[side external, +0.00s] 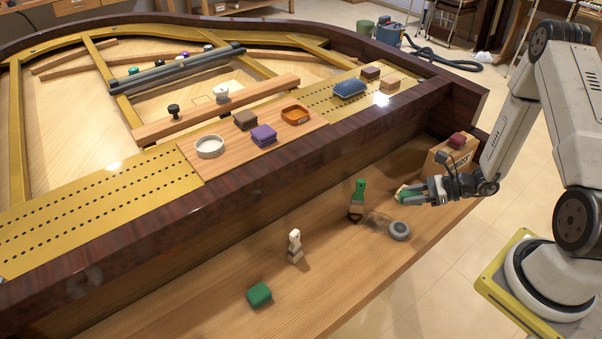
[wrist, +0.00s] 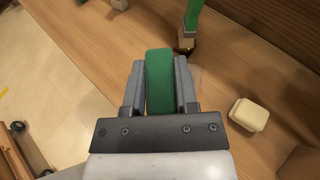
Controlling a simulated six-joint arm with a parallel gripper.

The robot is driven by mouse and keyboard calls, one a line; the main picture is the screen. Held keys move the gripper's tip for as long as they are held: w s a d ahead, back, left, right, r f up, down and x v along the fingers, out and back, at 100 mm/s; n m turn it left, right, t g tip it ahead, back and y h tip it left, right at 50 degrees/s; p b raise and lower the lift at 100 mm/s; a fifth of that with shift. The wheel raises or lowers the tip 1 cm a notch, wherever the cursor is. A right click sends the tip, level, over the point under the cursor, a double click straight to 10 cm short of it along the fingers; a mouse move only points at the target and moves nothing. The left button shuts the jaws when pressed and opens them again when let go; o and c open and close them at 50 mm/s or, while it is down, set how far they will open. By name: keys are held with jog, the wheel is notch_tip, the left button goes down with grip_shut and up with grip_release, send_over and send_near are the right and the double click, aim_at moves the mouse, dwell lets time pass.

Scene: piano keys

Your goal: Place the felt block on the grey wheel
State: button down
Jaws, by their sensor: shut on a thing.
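My gripper (side external: 412,194) is shut on a green block, which looks like the felt block (wrist: 159,80). The block stands upright between the two grey fingers in the wrist view, its lower end hidden by the gripper. In the side view the gripper holds it low over the right part of the wooden shelf. The grey wheel (side external: 399,230) lies flat on the shelf, just in front of and slightly left of the gripper, apart from the block. Its top looks bare. In the wrist view I cannot clearly identify the wheel.
A green-handled brush (side external: 357,200) stands left of the gripper. A cream block (wrist: 249,115) lies beside it. A white-handled brush (side external: 295,246) and another green block (side external: 259,295) are farther left. A wooden box (side external: 448,163) stands behind the gripper. The shelf's front edge is near the wheel.

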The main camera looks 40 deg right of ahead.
jog(key=shift+f, duration=1.35)
jog(key=shift+f, duration=0.1)
send_over(400, 227)
jog(key=shift+f, duration=2.1)
jog(key=shift+s+f, duration=0.1)
jog(key=shift+f, duration=1.65)
jog(key=shift+f, duration=0.15)
jog(key=shift+c, duration=1.9)
grip_release()
